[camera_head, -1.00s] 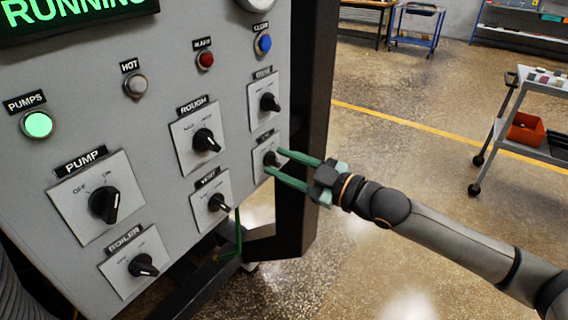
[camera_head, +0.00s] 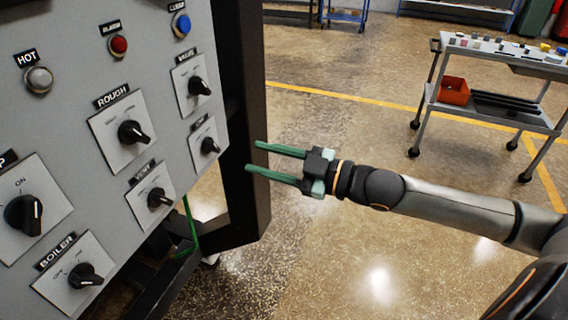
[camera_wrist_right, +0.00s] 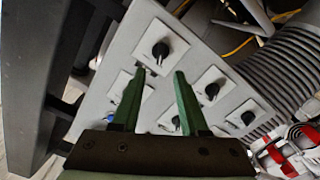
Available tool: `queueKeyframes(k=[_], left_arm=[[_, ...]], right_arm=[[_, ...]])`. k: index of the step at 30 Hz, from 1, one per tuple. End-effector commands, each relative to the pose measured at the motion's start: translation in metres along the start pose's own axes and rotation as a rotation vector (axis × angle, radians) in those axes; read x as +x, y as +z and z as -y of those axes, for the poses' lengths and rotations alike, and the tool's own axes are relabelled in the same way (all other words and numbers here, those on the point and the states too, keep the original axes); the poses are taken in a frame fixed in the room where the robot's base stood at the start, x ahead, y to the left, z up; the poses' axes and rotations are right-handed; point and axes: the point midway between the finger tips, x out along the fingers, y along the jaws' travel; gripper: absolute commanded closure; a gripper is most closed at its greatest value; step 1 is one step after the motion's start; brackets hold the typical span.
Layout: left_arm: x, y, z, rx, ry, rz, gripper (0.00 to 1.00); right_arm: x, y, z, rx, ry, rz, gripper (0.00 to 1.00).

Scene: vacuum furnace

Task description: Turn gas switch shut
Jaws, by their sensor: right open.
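The gas switch (camera_head: 209,146) is a small black knob on a pale square plate, low in the panel's right-hand column beneath the VALVE knob. Its label is too small to read. In the right wrist view, the knob at the top (camera_wrist_right: 160,50) appears to be this switch, beyond the fingertips. My right gripper (camera_head: 251,156) has green fingers, open and empty. It points at the panel from the right, apart from the knob. Its fingers also show in the right wrist view (camera_wrist_right: 156,84). My left gripper is out of view.
The grey panel also carries ROUGH (camera_head: 133,133), VALVE (camera_head: 197,87) and BOILER (camera_head: 84,276) knobs, with others nearby. A dark frame post (camera_head: 243,110) stands at the panel's right edge. A cart (camera_head: 487,108) with an orange bin stands farther back.

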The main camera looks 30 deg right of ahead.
Motion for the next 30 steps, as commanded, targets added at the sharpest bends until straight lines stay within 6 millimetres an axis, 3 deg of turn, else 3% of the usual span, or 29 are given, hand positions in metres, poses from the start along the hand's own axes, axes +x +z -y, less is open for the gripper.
queueKeyframes(k=[15,30], left_arm=[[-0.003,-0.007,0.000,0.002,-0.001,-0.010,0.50],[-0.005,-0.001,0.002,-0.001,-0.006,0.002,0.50]], right_arm=[[-0.031,0.000,0.001,0.002,-0.003,0.003,0.56],[-0.038,-0.001,0.001,-0.002,-0.003,-0.001,0.56]])
